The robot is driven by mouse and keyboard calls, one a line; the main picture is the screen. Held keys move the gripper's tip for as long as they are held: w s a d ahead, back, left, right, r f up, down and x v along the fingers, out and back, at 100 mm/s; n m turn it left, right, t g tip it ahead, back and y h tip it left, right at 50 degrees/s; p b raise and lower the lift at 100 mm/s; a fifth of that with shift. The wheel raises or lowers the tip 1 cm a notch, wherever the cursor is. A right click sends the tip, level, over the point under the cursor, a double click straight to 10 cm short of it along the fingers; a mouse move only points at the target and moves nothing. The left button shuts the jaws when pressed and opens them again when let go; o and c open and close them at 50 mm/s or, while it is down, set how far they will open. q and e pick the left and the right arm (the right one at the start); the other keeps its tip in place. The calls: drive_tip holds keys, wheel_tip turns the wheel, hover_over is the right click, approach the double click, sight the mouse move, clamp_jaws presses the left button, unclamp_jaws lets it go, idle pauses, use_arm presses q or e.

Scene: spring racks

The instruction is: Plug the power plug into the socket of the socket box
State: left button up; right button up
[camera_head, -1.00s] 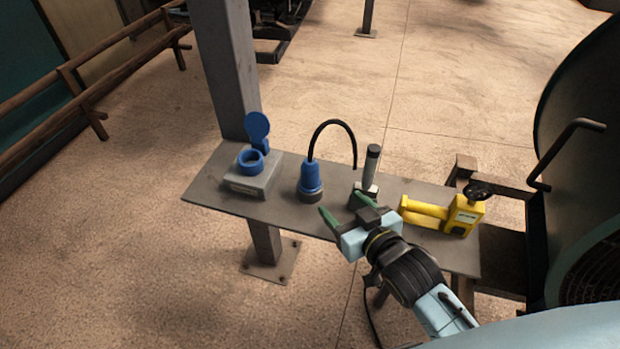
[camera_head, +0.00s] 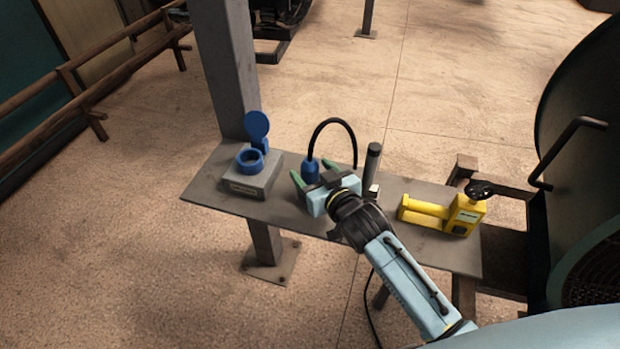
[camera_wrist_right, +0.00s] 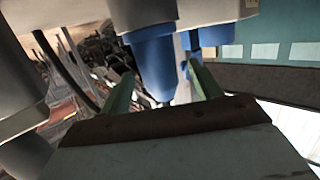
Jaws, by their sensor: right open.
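The power plug (camera_head: 311,169) is blue and stands upright on the grey table, with a black cable (camera_head: 334,122) arching from its top. The socket box (camera_head: 250,183) is grey with a blue round socket (camera_head: 250,159) and a raised blue lid (camera_head: 257,125), left of the plug. My right gripper (camera_head: 313,176) is open with green fingers, and its body hides the plug's lower part. In the right wrist view the blue plug (camera_wrist_right: 155,62) shows between the two open fingers (camera_wrist_right: 163,88); contact cannot be told. My left gripper is not in view.
A dark upright handle tool (camera_head: 372,163) stands just right of my right gripper. A yellow device (camera_head: 440,213) with a black knob lies farther right. A grey post (camera_head: 232,75) rises behind the socket box. The table (camera_head: 215,198) has bare room around the box.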

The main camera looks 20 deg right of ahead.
drive_tip(key=shift+x, duration=0.95)
drive_tip(key=c, duration=1.1)
